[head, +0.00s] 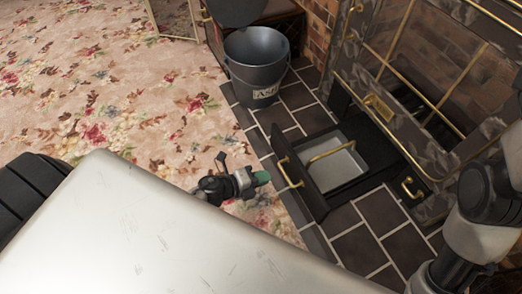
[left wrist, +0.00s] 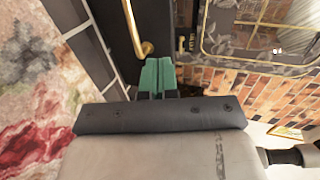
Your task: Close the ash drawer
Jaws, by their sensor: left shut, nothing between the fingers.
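The ash drawer (head: 312,198) stands pulled out from the base of the fireplace, its black front towards the carpet and a grey pan (head: 343,170) with a brass handle inside. A brass handle (head: 288,172) is on the drawer front. My left gripper (head: 262,178) is shut and empty, its green fingertips just in front of the drawer front, close to this handle. In the left wrist view, the shut fingertips (left wrist: 158,64) are beside the brass handle (left wrist: 142,40), with the dark drawer front (left wrist: 118,25) beyond. I cannot tell whether they touch. My right gripper is not in view.
A dark ash bucket (head: 256,70) stands on the tiled hearth (head: 297,97) left of the fireplace. A brass fireguard rail (head: 400,95) runs above the drawer. Floral carpet (head: 110,80) is clear to the left. My right arm shows at the lower right.

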